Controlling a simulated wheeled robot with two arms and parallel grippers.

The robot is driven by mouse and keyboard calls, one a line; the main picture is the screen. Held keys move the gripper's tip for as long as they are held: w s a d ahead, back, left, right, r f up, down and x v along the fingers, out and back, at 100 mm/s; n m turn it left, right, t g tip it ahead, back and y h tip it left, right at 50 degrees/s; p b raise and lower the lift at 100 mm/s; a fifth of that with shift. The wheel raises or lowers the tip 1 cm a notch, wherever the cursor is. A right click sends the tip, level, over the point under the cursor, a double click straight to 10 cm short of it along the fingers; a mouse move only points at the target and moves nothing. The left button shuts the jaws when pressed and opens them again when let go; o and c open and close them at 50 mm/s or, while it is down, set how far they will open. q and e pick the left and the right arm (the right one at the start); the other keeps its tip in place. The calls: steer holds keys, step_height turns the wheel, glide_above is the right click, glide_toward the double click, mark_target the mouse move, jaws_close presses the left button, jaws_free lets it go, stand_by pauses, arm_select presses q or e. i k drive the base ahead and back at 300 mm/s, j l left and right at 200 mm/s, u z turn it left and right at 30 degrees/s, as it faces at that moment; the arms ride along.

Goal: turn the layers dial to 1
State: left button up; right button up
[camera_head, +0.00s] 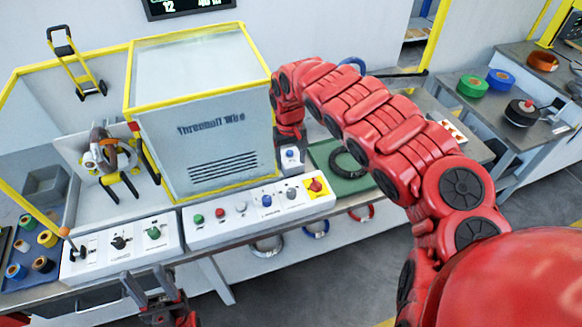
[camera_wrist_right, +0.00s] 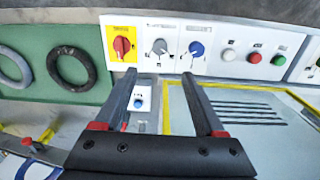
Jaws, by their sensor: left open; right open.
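The control panel (camera_head: 230,232) below the wire machine carries a blue dial (camera_head: 266,201), a grey dial (camera_head: 291,193) and a red dial on a yellow plate (camera_head: 315,186). The right wrist view also shows the blue dial (camera_wrist_right: 196,48), grey dial (camera_wrist_right: 160,47) and red dial (camera_wrist_right: 122,46). The labels are too small to read, so I cannot tell which is the layers dial. My right gripper (camera_wrist_right: 160,75) is open and empty, its fingertips near the grey and blue dials; the head view hides its jaws. My left gripper (camera_head: 147,279) is open and empty at the front, below the left panel.
A left panel (camera_head: 85,262) has a lever and knobs. A small box with a blue knob (camera_head: 290,157) stands behind the dials. A black coil (camera_head: 349,160) lies on a green mat (camera_head: 352,184). The machine housing (camera_head: 200,105) rises behind the panel. Coils hang below the bench.

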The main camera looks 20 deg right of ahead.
mark_target(267, 199)
steer(key=k, duration=1)
